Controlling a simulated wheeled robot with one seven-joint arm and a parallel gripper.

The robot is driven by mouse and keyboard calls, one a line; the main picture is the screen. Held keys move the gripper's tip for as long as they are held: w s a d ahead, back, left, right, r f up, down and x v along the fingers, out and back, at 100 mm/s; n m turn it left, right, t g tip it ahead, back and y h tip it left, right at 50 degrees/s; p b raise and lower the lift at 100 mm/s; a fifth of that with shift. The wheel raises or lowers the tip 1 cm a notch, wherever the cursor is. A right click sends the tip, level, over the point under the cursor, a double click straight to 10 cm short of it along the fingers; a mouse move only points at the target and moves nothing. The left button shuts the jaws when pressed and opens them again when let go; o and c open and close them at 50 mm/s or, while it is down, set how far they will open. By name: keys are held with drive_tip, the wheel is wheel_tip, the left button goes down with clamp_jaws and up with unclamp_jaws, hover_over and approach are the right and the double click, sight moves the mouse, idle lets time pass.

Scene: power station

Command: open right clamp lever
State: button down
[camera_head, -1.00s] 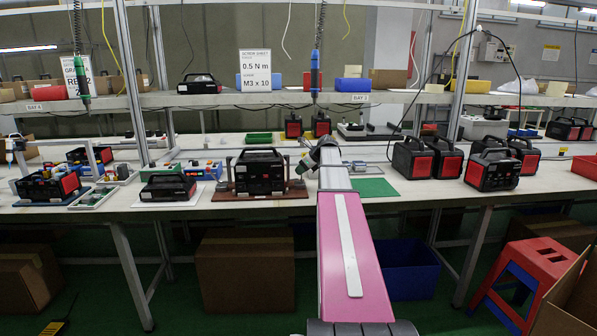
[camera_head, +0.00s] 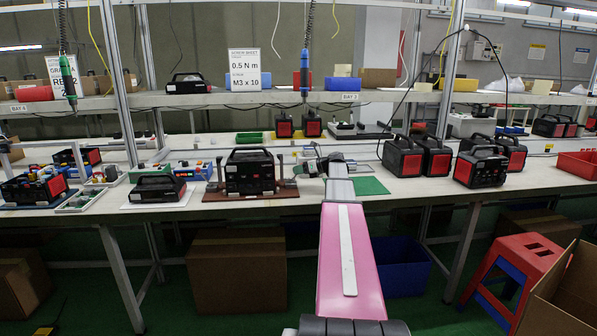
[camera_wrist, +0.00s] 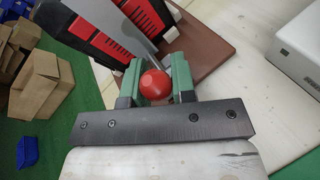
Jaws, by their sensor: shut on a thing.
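A black power station with red side panels (camera_head: 250,172) stands on a brown fixture board (camera_head: 222,192) on the bench. Its red side shows at the top of the wrist view (camera_wrist: 92,22). A red ball knob (camera_wrist: 155,84), which looks like the end of the right clamp lever, sits between the green fingers of my gripper (camera_wrist: 155,86). The fingers are shut on the knob from both sides. In the head view my gripper (camera_head: 308,168) is just right of the station, low over the board's right end. The lever's shaft and the clamp's base are mostly hidden.
A green mat (camera_head: 370,186) lies right of my arm. Several other power stations (camera_head: 480,165) stand farther right. A smaller unit on a white sheet (camera_head: 158,189) is to the left. A green-tipped tool (camera_head: 68,78) and a blue tool (camera_head: 304,75) hang above the bench.

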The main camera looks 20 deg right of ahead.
idle(0.3)
drive_tip(key=c, duration=1.2)
unclamp_jaws()
drive_tip(key=v, duration=1.1)
drive_tip(key=shift+s+f, duration=0.1)
